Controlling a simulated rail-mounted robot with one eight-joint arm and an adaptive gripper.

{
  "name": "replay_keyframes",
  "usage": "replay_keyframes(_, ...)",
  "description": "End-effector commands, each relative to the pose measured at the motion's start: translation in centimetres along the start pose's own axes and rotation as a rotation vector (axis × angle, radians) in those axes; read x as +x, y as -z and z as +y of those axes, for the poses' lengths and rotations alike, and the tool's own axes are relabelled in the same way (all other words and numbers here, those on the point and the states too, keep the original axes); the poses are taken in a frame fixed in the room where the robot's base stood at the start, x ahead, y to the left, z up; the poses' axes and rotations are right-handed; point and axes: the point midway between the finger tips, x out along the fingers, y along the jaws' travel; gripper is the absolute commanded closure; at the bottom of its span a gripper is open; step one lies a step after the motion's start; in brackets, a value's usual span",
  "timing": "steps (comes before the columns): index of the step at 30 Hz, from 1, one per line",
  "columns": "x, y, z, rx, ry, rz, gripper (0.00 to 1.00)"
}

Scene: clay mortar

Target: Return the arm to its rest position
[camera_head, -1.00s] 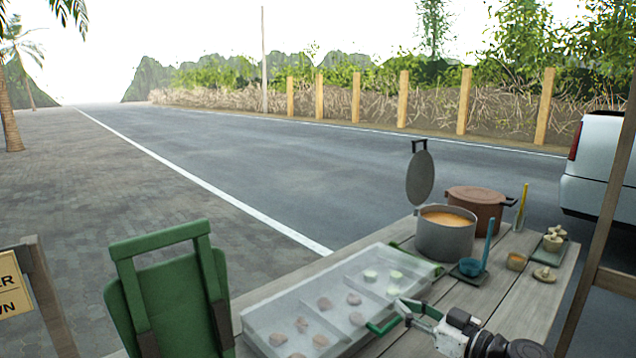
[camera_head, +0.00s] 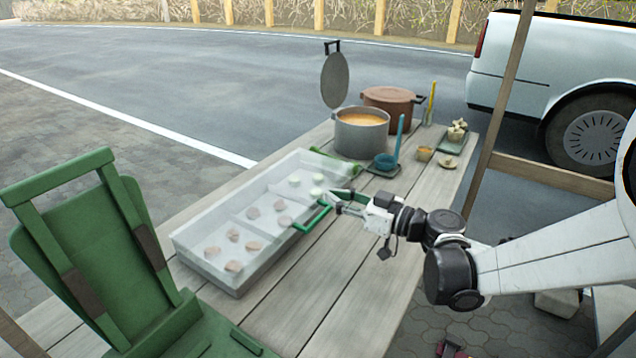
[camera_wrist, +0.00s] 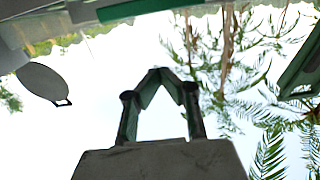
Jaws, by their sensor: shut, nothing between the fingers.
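My gripper (camera_head: 333,203) is at the right edge of the clear tray (camera_head: 240,285), close to the tray's green handle (camera_head: 312,217). In the head view I cannot tell whether it touches the handle. In the wrist view my gripper (camera_wrist: 157,75) has its two fingertips together with nothing between them, against the bright sky. My white arm reaches in from the right over the table's right side.
The wooden table (camera_head: 345,290) also bears a grey pot (camera_head: 360,138) with a raised lid (camera_head: 334,80), a brown pot (camera_head: 388,103), a blue ladle cup (camera_head: 386,161) and small bowls. A wooden post (camera_head: 512,85) rises behind the arm.

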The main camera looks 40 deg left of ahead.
Motion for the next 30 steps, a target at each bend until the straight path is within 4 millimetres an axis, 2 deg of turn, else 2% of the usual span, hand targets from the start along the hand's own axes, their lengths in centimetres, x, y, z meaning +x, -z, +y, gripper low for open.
replay_keyframes(3, -2.5, -0.9, 0.1, 0.0, -0.003, 0.0, 1.0)
replay_keyframes(9, -5.5, -2.1, 0.1, 0.0, -0.002, 0.0, 1.0)
replay_keyframes(13, -6.7, -2.6, 0.1, 0.0, -0.002, 0.0, 1.0)
replay_keyframes(18, -7.1, -2.8, 0.0, 0.0, 0.0, 0.0, 1.0)
replay_keyframes(25, -7.8, -2.2, 0.1, 0.017, -0.013, -0.024, 1.0)
replay_keyframes(30, -10.5, -0.4, 0.5, 0.09, -0.075, -0.124, 1.0)
